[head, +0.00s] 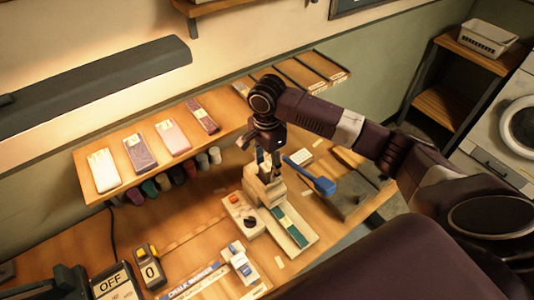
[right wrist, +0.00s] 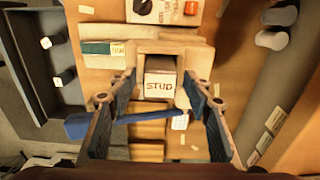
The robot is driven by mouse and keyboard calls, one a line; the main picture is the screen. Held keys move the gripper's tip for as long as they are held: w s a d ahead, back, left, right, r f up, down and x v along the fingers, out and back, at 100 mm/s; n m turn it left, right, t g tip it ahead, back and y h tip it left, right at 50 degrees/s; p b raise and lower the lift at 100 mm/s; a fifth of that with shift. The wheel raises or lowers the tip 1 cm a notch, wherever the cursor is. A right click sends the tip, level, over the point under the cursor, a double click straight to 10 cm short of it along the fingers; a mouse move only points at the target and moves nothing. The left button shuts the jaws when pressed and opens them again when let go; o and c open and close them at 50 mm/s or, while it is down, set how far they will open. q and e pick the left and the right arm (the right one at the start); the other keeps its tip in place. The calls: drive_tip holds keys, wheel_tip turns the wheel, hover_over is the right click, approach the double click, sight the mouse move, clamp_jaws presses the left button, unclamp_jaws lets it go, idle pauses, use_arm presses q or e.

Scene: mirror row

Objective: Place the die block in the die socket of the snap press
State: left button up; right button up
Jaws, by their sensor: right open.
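The cream snap press (head: 262,187) stands on the workbench, with a blue lever (head: 312,176) reaching to its right. In the right wrist view a pale block marked STUD (right wrist: 160,84) sits in a square opening of the press (right wrist: 200,58). I cannot tell whether this is the die block; its lower part is hidden. My right gripper (head: 265,160) points down just above the press. In the right wrist view its open fingers (right wrist: 159,84) are on either side of the STUD block, with a gap on each side. My left gripper is not clearly seen.
A control box (head: 241,214) with an orange button and black knob stands beside the press. A long cream tray with a green strip (head: 290,229) lies in front. A raised shelf (head: 222,133) with several boxes runs behind.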

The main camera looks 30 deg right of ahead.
sight(267, 166)
wheel_tip(267, 166, up, 10)
drive_tip(key=shift+f+b, duration=0.15)
drive_tip(key=shift+b, duration=1.05)
drive_tip(key=shift+r, duration=0.4)
